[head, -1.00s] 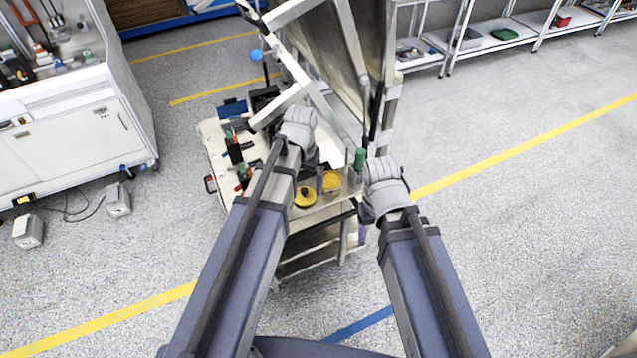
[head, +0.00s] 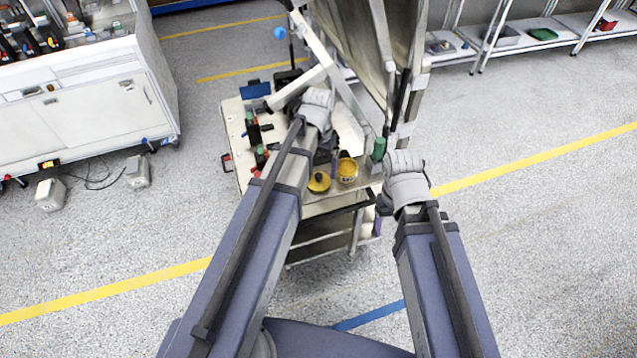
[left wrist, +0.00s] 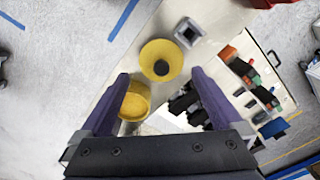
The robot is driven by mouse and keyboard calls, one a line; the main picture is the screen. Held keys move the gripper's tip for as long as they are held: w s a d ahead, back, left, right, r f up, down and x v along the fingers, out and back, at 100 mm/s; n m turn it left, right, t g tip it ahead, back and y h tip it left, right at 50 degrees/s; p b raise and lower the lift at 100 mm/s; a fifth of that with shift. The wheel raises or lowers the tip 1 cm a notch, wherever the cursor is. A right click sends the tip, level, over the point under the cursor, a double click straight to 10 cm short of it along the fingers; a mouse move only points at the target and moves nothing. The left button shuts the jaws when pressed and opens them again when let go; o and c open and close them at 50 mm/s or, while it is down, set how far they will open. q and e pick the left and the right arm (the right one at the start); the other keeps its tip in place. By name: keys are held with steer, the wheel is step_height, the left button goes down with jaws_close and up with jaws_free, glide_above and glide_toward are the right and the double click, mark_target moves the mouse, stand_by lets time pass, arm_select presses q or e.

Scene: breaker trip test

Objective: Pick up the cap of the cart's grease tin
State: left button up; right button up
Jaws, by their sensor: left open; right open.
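The yellow cap (head: 319,183) with a dark knob lies on the cart's top near its front edge. The yellow grease tin (head: 347,172) stands just to its right. In the left wrist view, the cap (left wrist: 152,50) is ahead, between the lines of my fingers, and the tin (left wrist: 135,104) is nearer, beside the left finger. My left gripper (left wrist: 162,82) is open and empty above the cart; its fingers are mostly hidden by my wrist in the head view. My right gripper (head: 384,205) is at the cart's right front corner, apart from the cap; its fingers are barely visible.
The cart top (head: 234,118) also carries black tools with orange and green parts (left wrist: 255,80), a grey square piece (left wrist: 187,33) and a green-topped item (head: 379,148). A large tilted panel in a metal frame (head: 345,40) rises behind. Open floor lies right.

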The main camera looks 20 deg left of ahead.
mark_target(318, 175)
arm_select(q)
steer(key=shift+w+f+b, duration=0.1)
steer(key=shift+f+b, duration=2.45)
steer(key=shift+f, duration=0.1)
steer(key=shift+r, duration=0.1)
steer(key=c, duration=1)
